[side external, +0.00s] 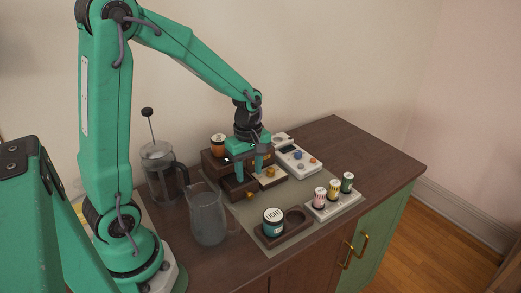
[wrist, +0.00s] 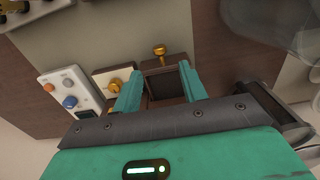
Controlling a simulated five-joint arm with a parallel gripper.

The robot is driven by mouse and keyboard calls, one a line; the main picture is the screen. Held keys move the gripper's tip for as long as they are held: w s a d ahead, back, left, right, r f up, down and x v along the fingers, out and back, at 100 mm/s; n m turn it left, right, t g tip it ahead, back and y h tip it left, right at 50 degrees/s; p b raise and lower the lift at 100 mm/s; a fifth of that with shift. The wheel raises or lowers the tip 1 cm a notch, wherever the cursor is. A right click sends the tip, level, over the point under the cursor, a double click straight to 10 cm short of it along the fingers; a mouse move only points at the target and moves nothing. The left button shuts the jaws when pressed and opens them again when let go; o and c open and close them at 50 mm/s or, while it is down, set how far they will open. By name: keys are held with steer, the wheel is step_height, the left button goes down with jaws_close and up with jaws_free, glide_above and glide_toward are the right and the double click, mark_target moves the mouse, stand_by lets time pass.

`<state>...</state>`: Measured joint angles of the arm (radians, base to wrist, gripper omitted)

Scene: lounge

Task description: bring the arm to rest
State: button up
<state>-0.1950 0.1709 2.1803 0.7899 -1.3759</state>
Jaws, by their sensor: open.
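My green arm reaches over the dark wooden cabinet top from the left. My gripper (side external: 250,174) points down over a dark wooden stand (side external: 216,164) at the back of the mat. In the wrist view my gripper (wrist: 160,84) has its two green fingers apart. Between and beyond them shows a dark square recess with a brass knob (wrist: 160,51) near it. I see nothing held. Whether the fingertips touch the stand cannot be told.
A French press (side external: 160,172) and glass pitcher (side external: 208,218) stand left of the grey mat (side external: 287,243). A labelled tin (side external: 273,223) sits in a dark tray at the front. A white control box (side external: 296,158) and small canisters (side external: 333,191) stand right. The cabinet's far right is clear.

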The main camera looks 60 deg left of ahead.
steer(key=shift+r, duration=0.1)
steer(key=s+d+r+m+t, duration=0.2)
steer(key=s+r+m, duration=0.4)
steer(key=m, duration=0.3)
steer(key=s+d+r+m+t, duration=0.3)
steer(key=s+d+r+m, duration=0.1)
steer(key=r+m, duration=0.4)
steer(key=shift+s+d+r+m+t, duration=0.3)
steer(key=shift+s+d+m, duration=0.15)
steer(key=shift+s, duration=0.45)
stand_by(0.8)
